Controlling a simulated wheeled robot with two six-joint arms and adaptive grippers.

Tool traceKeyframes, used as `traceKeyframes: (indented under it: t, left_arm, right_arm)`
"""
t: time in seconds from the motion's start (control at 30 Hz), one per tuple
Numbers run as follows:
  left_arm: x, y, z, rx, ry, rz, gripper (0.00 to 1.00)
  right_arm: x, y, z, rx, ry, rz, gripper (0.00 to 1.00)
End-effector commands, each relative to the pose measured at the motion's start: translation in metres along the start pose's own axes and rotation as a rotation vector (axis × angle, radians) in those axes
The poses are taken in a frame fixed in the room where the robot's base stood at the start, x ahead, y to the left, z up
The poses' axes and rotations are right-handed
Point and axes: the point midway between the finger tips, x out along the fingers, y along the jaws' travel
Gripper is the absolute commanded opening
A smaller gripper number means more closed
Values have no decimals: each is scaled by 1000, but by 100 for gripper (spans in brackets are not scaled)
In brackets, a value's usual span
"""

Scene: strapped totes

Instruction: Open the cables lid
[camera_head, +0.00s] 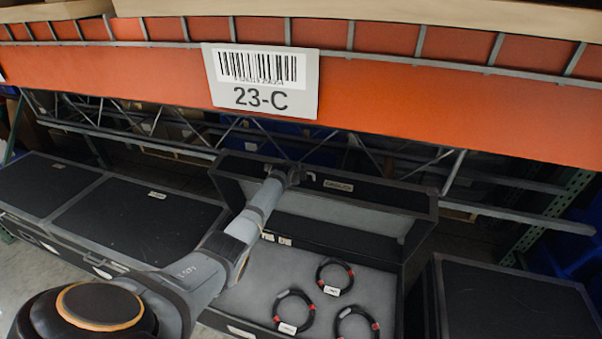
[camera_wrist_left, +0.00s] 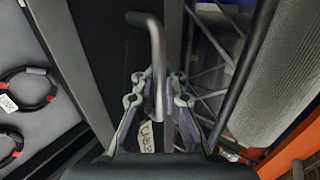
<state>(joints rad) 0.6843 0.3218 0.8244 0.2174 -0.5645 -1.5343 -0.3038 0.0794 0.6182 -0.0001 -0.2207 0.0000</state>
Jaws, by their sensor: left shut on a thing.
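The cables lid (camera_head: 390,195) is a black panel with a small "CABLES" label (camera_head: 338,186). It stands raised at the back of its black tote (camera_head: 382,262), whose grey inside shows. My left arm reaches across the tote to the lid's upper edge. My left gripper (camera_head: 292,172) is there, small and partly hidden by its own wrist. In the left wrist view my left gripper (camera_wrist_left: 158,92) is shut on the lid's grey bent-bar handle (camera_wrist_left: 155,42). The label shows behind the fingers. My right gripper is not in view.
Three black cable coils (camera_head: 335,278) with red bands and white tags lie in the tote. Closed black totes stand to the left (camera_head: 140,215) and right (camera_head: 510,300). An orange shelf beam (camera_head: 400,110) with a "23-C" sign (camera_head: 262,80) crosses above, close over the lid.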

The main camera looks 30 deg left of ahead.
Motion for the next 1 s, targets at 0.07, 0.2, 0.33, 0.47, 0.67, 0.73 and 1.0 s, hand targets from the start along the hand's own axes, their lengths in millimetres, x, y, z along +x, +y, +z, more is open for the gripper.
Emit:
traceKeyframes:
  t: [0.07, 0.2, 0.33, 0.47, 0.67, 0.73, 1.0]
  left_arm:
    - [0, 2, 0, 1, -1, 4, 0]
    - [0, 2, 0, 1, -1, 4, 27]
    - [0, 2, 0, 0, -1, 5, 32]
    - [0, 3, 0, 0, 0, 6, 32]
    - [-3, 4, 0, 1, -1, 6, 32]
    - [-8, 5, 1, 2, -1, 7, 32]
    - [-53, 2, 1, 4, -2, 1, 32]
  right_arm:
    - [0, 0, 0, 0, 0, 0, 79]
    - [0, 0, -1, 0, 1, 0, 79]
    - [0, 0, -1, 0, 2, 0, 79]
    - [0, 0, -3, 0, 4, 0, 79]
    - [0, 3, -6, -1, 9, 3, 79]
    - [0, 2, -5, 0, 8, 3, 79]
    - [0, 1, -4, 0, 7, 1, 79]
